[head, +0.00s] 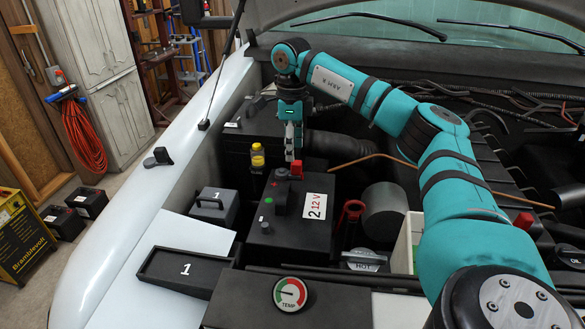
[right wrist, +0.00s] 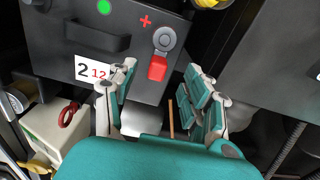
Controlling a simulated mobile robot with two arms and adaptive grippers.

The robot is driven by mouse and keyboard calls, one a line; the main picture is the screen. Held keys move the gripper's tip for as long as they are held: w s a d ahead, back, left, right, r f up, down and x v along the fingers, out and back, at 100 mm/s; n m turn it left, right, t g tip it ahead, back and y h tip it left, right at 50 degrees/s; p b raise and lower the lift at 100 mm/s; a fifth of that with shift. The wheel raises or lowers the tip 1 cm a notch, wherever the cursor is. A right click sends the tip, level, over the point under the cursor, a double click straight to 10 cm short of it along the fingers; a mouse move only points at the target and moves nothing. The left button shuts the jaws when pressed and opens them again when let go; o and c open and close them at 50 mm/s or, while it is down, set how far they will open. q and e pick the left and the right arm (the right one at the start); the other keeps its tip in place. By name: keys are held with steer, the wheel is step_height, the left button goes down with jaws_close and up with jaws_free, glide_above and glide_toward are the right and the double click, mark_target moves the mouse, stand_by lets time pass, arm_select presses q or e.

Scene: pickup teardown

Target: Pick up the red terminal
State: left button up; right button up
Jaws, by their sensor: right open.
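The red terminal (head: 296,169) is a small red block on the top of the black battery (head: 262,235), near its back edge. In the right wrist view the red terminal (right wrist: 158,69) hangs from a grey round post, beside a red plus mark. My right gripper (head: 293,150) is open and points down just above the terminal. In the right wrist view its two fingers stand apart, with the terminal showing between and beyond their tips. Nothing is between the fingers that I can see as held. My left gripper is not in view.
A yellow-capped bottle (head: 258,157) stands left of the gripper. A copper-coloured rod (head: 345,163) runs right of the terminal. A grey box marked 1 (head: 212,208), a black tray (head: 180,272) and a red-handled tool (head: 352,208) are around the battery.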

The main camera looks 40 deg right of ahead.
mark_target(292, 163)
steer(key=shift+f+p, duration=0.25)
steer(key=shift+p, duration=0.1)
step_height(292, 163, down, 4)
steer(key=shift+s+r+p, duration=0.1)
steer(key=shift+r+p, duration=0.1)
steer(key=shift+p, duration=0.95)
steer(key=shift+f, duration=0.55)
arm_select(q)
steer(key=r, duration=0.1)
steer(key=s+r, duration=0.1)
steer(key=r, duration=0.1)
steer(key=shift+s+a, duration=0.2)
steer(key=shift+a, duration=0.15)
arm_select(e)
jaws_close()
